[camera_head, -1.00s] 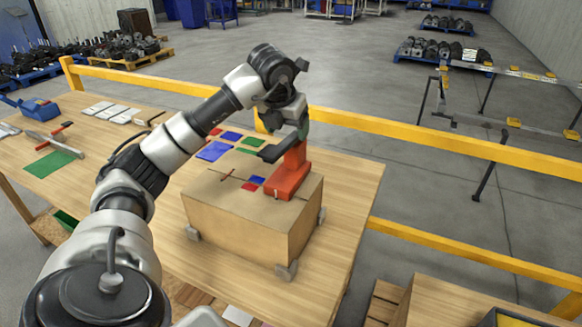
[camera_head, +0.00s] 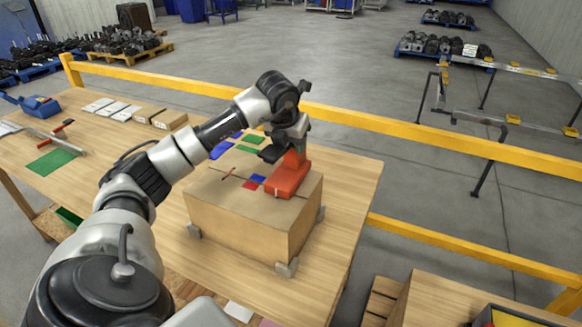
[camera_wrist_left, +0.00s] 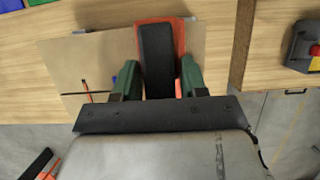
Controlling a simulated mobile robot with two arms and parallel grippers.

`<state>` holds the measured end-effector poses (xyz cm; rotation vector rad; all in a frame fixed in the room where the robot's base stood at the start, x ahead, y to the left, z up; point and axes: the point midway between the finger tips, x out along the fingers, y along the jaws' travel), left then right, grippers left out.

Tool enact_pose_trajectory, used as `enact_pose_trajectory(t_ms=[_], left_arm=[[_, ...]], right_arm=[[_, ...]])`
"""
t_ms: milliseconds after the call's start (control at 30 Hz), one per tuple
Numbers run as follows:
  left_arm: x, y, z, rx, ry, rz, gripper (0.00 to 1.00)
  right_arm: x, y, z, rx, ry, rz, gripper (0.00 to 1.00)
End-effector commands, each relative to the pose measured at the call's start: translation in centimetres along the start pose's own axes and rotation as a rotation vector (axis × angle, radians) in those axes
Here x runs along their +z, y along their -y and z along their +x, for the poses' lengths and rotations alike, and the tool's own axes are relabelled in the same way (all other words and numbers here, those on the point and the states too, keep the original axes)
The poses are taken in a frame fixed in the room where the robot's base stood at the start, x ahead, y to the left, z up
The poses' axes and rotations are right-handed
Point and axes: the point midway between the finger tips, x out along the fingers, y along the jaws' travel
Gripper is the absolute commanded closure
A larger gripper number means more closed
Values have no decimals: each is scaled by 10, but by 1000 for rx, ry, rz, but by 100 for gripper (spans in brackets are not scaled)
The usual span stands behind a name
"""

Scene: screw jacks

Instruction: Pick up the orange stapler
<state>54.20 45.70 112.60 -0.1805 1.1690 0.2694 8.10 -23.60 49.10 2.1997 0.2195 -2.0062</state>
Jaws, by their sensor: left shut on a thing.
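The orange stapler (camera_head: 287,180) stands on top of the cardboard box (camera_head: 240,212), near its right side. My left gripper (camera_head: 291,153) comes down on it from above and is shut on its upright upper part. In the left wrist view, the stapler shows as an orange base (camera_wrist_left: 176,30) with a long dark top part between the green fingers of my left gripper (camera_wrist_left: 160,76). The stapler's base appears to rest on the box. The grasped part is partly hidden by the fingers. My right gripper is not in view.
Small red and blue cards (camera_head: 253,183) and a thin pen-like item (camera_head: 228,173) lie beside the stapler on the box. The wooden table (camera_head: 342,190) is clear right of the box. A yellow rail (camera_head: 400,128) runs behind. A blue tool (camera_head: 38,105) lies far left.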

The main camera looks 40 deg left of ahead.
Motion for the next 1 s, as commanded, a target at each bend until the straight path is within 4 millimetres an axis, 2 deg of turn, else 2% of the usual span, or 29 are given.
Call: enact_pose_trajectory(t_ms=[33, 167, 667, 1000], left_arm=[[0, 0, 0, 0, 1, 0, 81], [0, 0, 0, 0, 1, 0, 100], [2, 0, -4, -1, 7, -1, 100], [13, 0, -28, -2, 11, -2, 100]], right_arm=[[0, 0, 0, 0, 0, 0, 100], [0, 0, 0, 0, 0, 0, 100], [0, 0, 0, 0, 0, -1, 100], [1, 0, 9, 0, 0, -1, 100]])
